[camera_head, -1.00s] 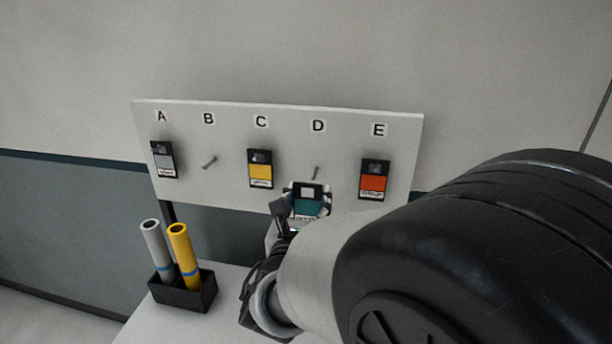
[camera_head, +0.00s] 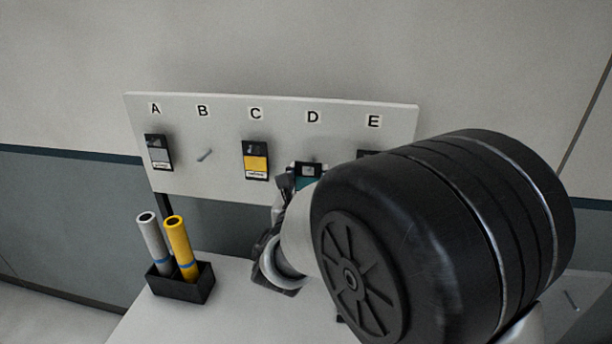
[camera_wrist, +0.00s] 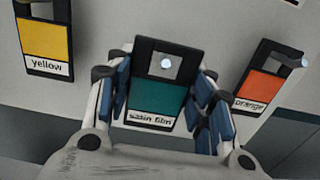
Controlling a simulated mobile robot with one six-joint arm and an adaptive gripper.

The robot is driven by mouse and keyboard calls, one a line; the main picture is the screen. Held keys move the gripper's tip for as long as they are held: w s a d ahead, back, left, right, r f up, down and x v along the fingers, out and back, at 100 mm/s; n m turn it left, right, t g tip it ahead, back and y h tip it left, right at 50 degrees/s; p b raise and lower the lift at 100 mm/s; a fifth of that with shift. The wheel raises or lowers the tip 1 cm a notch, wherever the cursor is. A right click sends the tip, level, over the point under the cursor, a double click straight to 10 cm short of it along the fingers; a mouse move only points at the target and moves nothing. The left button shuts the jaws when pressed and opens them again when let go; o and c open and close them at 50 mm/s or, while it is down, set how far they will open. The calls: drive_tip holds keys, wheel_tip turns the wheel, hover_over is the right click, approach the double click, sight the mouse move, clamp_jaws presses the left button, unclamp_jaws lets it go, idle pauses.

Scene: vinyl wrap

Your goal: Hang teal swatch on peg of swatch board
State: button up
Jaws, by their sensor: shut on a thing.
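The teal swatch (camera_wrist: 157,98) is a black-framed card with a teal panel, a square opening at the top and a white label. My gripper (camera_wrist: 163,84) is shut on its two side edges. The swatch is upright in front of the white swatch board (camera_head: 228,180), under the letter D; its upper part shows in the head view (camera_head: 308,171). A pale peg tip (camera_wrist: 166,63) shows within the swatch's opening. I cannot tell how far the peg passes through. My arm hides the swatch's lower part in the head view.
A grey swatch (camera_head: 158,153) hangs at A, a yellow swatch (camera_head: 255,161) at C and an orange swatch (camera_wrist: 266,86) at E. The peg at B (camera_head: 205,155) is bare. A black holder (camera_head: 181,285) with two rolls stands on the white table (camera_head: 240,312).

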drive_tip(key=shift+w+d, duration=0.1)
drive_tip(key=shift+w, duration=0.25)
drive_tip(key=shift+w+d+f+b, duration=0.1)
drive_tip(key=shift+w+f+b, duration=0.35)
drive_tip(key=shift+w+b, duration=0.25)
drive_tip(key=o, duration=1)
drive_tip(key=shift+c, duration=0.2)
